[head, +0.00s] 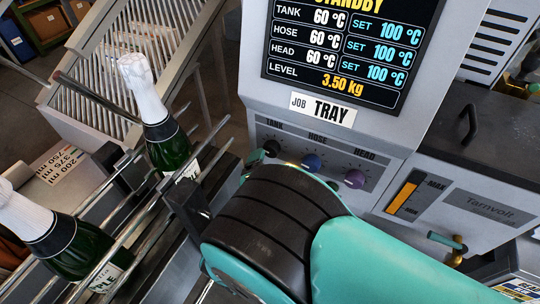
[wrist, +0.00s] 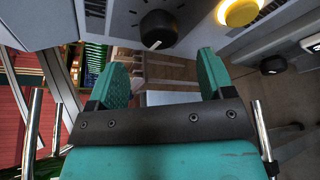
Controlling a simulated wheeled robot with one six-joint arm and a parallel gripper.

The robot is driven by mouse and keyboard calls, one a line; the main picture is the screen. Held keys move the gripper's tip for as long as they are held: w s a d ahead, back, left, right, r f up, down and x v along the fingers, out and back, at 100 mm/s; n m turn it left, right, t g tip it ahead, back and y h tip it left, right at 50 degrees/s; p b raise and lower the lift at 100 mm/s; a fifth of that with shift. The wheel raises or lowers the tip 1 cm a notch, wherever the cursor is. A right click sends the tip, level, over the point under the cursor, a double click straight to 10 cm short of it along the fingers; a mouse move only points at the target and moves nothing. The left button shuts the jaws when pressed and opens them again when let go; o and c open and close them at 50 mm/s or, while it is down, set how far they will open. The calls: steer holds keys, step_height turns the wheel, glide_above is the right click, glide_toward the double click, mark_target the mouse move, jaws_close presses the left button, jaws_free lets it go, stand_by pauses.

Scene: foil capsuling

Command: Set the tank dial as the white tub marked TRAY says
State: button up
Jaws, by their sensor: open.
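The display (head: 345,45) reads STANDBY, tank 60 °C, set 100 °C. A card (head: 322,109) below it reads JOB TRAY. No white tub shows in either view. In the wrist view my gripper (wrist: 163,75) has its two teal fingers apart with nothing between them. A black knob (wrist: 158,29) with a white mark lies beyond the fingertips; I cannot tell surely that it is the tank dial.
Foil-topped green bottles (head: 172,145) (head: 65,240) stand among metal rails at left. A level gauge (head: 402,198) and a teal-handled tap (head: 447,240) are at right. A yellow round part (wrist: 238,12) and another black knob (wrist: 272,65) show in the wrist view.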

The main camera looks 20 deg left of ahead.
mark_target(270, 152)
steer(key=b+x, duration=0.1)
steer(key=x, duration=0.5)
steer(key=shift+w+a+b, duration=0.1)
steer(key=shift+w+b, duration=0.05)
steer(key=shift+b, duration=0.25)
steer(key=shift+c, duration=0.4)
steer(key=c, duration=0.8)
steer(key=shift+c, duration=0.2)
